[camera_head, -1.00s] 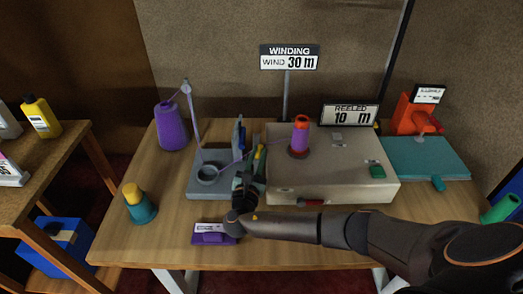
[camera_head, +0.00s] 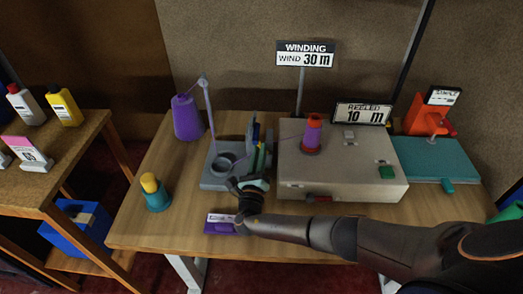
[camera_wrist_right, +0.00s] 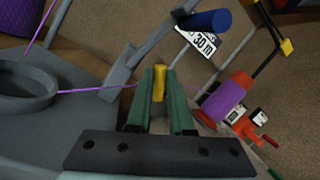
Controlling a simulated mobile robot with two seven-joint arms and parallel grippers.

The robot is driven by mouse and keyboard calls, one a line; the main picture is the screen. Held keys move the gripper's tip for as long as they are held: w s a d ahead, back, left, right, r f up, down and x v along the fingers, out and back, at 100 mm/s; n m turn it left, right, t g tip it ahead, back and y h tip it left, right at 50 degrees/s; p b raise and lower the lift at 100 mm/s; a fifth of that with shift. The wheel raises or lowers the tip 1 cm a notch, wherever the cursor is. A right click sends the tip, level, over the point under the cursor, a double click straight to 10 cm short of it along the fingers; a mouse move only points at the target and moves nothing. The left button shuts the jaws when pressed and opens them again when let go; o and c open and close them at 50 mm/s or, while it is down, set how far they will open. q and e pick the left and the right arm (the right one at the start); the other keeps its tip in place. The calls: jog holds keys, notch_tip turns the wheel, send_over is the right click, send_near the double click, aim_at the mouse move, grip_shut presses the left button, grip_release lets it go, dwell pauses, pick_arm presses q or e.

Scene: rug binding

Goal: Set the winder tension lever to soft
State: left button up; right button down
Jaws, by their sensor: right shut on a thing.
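The grey winder tension unit (camera_head: 218,183) stands left of the beige winder box (camera_head: 340,190). In the right wrist view its ring (camera_wrist_right: 25,90), a grey arm and a blue cylinder (camera_wrist_right: 207,21) show. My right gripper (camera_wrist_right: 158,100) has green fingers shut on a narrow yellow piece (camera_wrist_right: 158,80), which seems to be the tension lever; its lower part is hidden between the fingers. In the head view my right gripper (camera_head: 258,165) is beside the tension unit, near the box's left side. I cannot read any lever marking. My left gripper is not in view.
A purple thread runs past my fingers to the purple spool (camera_wrist_right: 222,102) on the box. A purple cone (camera_head: 187,118) and a teal-and-yellow piece (camera_head: 155,193) stand at left. A purple item with a label (camera_head: 222,227) lies under my right wrist. Signs stand behind the box.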

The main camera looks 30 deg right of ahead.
jog(key=shift+a+f+n, duration=0.1)
jog(key=shift+f+n, duration=0.05)
jog(key=shift+n, duration=0.25)
jog(key=c, duration=0.8)
grip_release()
jog(key=v, duration=1.2)
jog(key=shift+s, duration=0.25)
